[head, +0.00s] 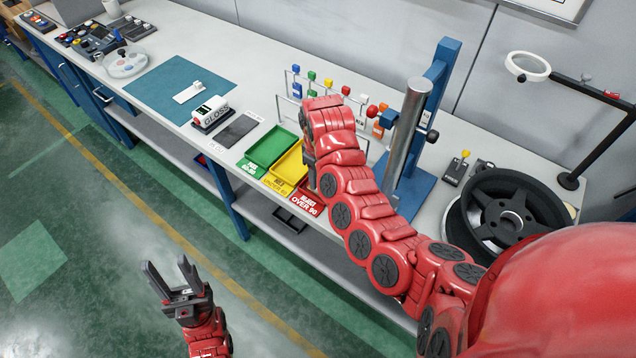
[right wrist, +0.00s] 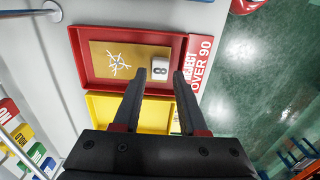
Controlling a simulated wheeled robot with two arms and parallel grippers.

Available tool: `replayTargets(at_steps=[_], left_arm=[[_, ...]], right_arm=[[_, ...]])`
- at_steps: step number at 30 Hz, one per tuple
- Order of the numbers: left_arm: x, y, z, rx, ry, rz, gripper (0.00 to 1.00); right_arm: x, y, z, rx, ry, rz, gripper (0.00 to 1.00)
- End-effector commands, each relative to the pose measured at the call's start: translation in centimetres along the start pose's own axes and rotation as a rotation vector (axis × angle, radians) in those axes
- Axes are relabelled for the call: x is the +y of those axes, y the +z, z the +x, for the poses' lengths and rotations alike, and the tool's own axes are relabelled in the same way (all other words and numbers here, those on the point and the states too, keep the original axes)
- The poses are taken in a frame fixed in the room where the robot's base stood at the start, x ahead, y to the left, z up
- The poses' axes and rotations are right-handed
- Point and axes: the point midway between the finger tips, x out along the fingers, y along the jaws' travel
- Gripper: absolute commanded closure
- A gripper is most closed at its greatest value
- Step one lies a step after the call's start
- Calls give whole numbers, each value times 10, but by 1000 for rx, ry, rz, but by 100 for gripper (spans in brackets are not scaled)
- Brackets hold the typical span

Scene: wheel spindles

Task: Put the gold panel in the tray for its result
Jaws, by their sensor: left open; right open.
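The gold panel (right wrist: 138,54) lies flat inside the red tray (right wrist: 80,62), whose label reads REJECT OVER 90. It carries a white branching mark and a small white block (right wrist: 160,68) with a dark figure on it. My right gripper (right wrist: 159,74) is open and empty above the tray, its fingertips by the block. In the head view my right arm hides most of the red tray (head: 310,202). The yellow tray (head: 287,170) and green tray (head: 268,148) sit beside it and look empty. My left gripper (head: 167,263) is open and empty, away from the bench over the floor.
A gloss meter (head: 211,113) and a dark grey plate (head: 238,130) sit left of the trays. A teal mat (head: 165,80) lies farther left. A rack with coloured knobs (head: 312,76) stands behind the trays. A blue stand with a metal column (head: 408,130) and a wheel (head: 510,215) are to the right.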

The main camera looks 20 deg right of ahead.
Motion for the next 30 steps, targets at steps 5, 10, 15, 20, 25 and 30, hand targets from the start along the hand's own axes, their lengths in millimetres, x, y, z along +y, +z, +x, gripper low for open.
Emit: replayTargets(at_steps=[5,10,15,20,25,30], left_arm=[[0,0,-2,0,0,0,50],[0,-1,3,0,0,0,50],[0,-1,5,0,0,0,50],[0,-1,5,0,0,0,50],[0,-1,5,0,0,0,50],[0,-1,5,0,0,0,50]], right_arm=[[3,1,-47,3,2,3,58],[2,1,-75,1,4,0,58],[2,0,-91,4,3,2,58],[0,0,-95,2,0,1,58],[0,0,-95,2,-1,1,58],[0,0,-95,2,-1,1,58]])
